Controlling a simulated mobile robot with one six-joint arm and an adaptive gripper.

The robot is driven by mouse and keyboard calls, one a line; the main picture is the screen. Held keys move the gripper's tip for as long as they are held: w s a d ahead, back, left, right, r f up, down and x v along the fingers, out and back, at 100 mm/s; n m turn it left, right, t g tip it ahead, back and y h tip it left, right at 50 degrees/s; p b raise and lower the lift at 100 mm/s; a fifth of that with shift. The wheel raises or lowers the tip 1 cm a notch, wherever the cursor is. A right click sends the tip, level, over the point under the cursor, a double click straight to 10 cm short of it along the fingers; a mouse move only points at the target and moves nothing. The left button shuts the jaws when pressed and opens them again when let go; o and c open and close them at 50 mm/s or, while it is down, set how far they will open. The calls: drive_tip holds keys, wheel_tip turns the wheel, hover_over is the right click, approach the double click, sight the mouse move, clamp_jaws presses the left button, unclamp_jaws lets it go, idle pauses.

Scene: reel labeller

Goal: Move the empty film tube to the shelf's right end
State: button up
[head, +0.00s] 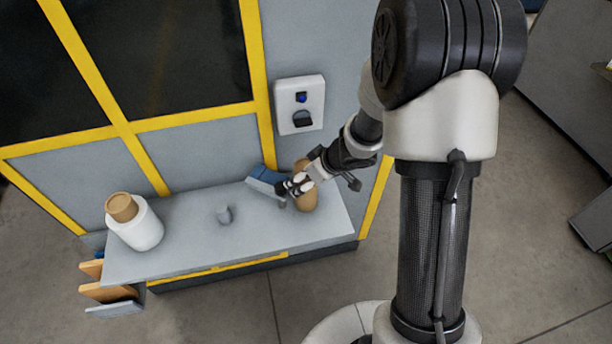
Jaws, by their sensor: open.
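A brown tube (308,202), which looks like the empty film tube, is at the right end of the grey shelf (185,240). My gripper (300,184) is open and in front of the tube's middle, hiding part of it. The tube shows above and below the fingers. I cannot tell whether the fingers touch it or stand around it. A white film roll (142,229) with a brown core (122,207) stands at the shelf's left end.
A blue object (264,178) lies just left of my gripper, partly hidden. A white control box (299,104) is on the wall behind. Orange-brown boards (108,291) stick out below the shelf's left end. The front right of the shelf is bare.

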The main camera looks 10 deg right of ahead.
drive_tip(key=shift+r, duration=0.3)
drive_tip(key=s+d+r+m+t+h+p, duration=0.1)
drive_tip(key=s+d+r+h+p, duration=0.2)
drive_tip(key=r, duration=0.6)
drive_tip(key=s+d+r+m+t+h+p, duration=0.15)
drive_tip(key=d+r, duration=0.25)
drive_tip(key=r, duration=0.4)
drive_tip(key=s+d+r+m+h+p, duration=0.2)
drive_tip(key=s+d+r+p, duration=0.15)
drive_tip(key=r, duration=0.55)
drive_tip(key=s+a+r+m+g+y, duration=0.1)
drive_tip(key=s+a, duration=0.4)
drive_tip(key=s, duration=0.5)
drive_tip(key=s+a+r+m+g+y, duration=0.1)
drive_tip(key=s+a+r+g+y, duration=0.1)
drive_tip(key=s, duration=0.7)
drive_tip(key=a+r, duration=0.1)
drive_tip(key=a, duration=0.1)
drive_tip(key=shift+s+a+r, duration=0.35)
drive_tip(key=shift+s+a, duration=0.05)
drive_tip(key=shift+f, duration=0.15)
